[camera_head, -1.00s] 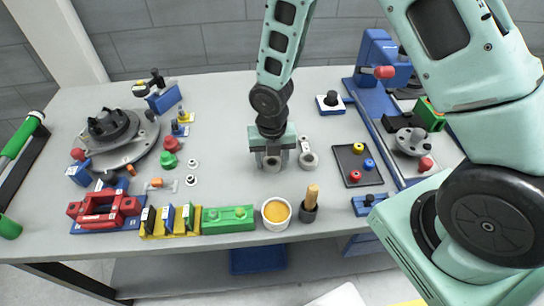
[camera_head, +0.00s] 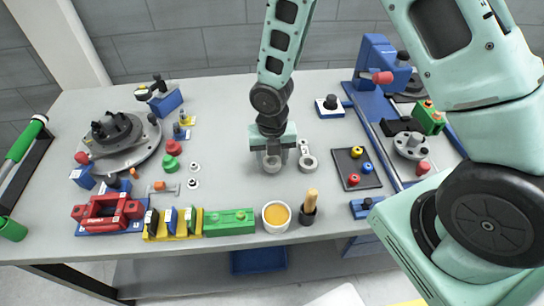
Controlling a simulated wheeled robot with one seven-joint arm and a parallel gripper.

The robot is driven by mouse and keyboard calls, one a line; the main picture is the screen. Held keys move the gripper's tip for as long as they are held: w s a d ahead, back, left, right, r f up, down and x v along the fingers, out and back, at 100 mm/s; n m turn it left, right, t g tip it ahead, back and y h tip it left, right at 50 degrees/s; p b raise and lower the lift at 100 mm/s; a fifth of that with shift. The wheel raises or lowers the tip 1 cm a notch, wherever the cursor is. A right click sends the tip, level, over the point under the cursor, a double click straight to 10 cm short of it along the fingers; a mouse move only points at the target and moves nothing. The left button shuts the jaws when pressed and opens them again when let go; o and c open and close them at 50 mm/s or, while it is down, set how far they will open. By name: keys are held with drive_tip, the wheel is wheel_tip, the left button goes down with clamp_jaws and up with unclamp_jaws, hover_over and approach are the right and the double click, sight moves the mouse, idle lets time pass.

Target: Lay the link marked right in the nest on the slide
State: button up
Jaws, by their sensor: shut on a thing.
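My gripper (camera_head: 272,160) points down at the middle of the table, with its fingers shut on a grey link (camera_head: 271,168). Only the link's ring end shows below the fingers; the rest is hidden behind them. A second grey link (camera_head: 308,162) lies just right of the gripper, with its large ring towards the front and a small eye at the back. I cannot read a marking on either link. The blue slide (camera_head: 380,135) runs along the right of the table. It bears a dark block and a grey round flanged part (camera_head: 411,146); I cannot make out the nest clearly.
A dark tray (camera_head: 371,181) with coloured knobs lies between the links and the slide. A white cup (camera_head: 277,216), a dark holder (camera_head: 309,214) and a green block (camera_head: 229,222) line the front edge. A round fixture (camera_head: 120,140) stands left. Table behind the gripper is clear.

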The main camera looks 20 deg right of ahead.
drive_tip(key=shift+r, duration=0.2)
drive_tip(key=shift+r+p, duration=1.4)
drive_tip(key=shift+p, duration=0.1)
